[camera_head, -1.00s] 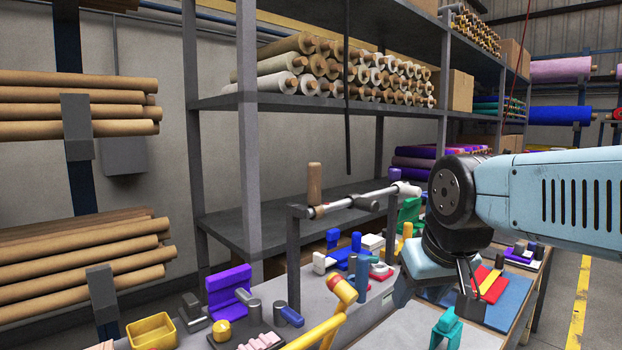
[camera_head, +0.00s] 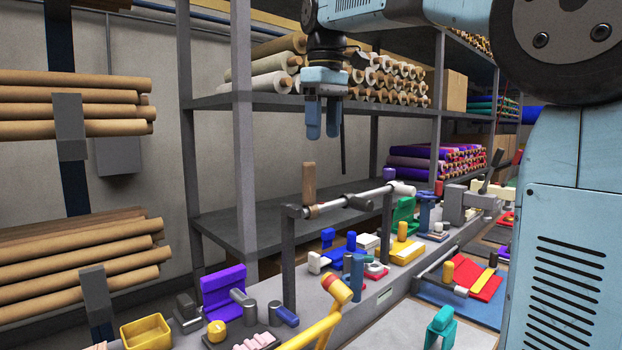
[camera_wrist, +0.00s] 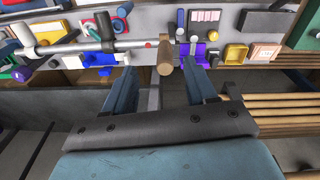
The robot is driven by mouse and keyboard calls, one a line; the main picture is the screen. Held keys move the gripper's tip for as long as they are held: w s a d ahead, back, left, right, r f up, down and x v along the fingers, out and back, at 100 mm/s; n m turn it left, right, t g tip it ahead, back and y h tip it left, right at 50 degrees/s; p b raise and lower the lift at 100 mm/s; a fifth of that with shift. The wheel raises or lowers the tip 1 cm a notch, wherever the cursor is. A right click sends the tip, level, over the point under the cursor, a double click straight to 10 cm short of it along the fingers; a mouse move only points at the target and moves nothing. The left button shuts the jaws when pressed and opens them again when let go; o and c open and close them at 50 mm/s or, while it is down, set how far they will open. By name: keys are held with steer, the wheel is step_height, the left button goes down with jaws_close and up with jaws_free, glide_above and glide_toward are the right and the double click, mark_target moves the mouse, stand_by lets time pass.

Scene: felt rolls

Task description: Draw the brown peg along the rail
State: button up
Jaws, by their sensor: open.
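The brown peg (camera_head: 309,182) stands upright at the left end of the metal rail (camera_head: 350,200), close to the left support post. My gripper (camera_head: 322,134) hangs above the rail, a little right of the peg, with its two blue fingers pointing down and apart. In the wrist view the peg (camera_wrist: 165,58) shows beyond and between the two fingers of my gripper (camera_wrist: 163,88), and the rail (camera_wrist: 80,45) runs off to the left. Nothing is between the fingers at their tips, and I see no contact with the peg.
The bench below holds several coloured fixtures, including a yellow bin (camera_head: 146,332). A shelf of rolls (camera_head: 385,90) stands behind my gripper.

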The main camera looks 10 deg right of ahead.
steer(key=w+a+r+n, duration=0.1)
steer(key=w+a+r, duration=0.1)
steer(key=w, duration=0.1)
glide_above(310, 203)
steer(key=w, duration=0.1)
steer(key=shift+g, duration=0.4)
steer(key=f, duration=1.3)
steer(key=shift+w+d+f, duration=0.15)
steer(key=shift+w, duration=0.05)
steer(key=shift+c, duration=0.3)
jaws_close()
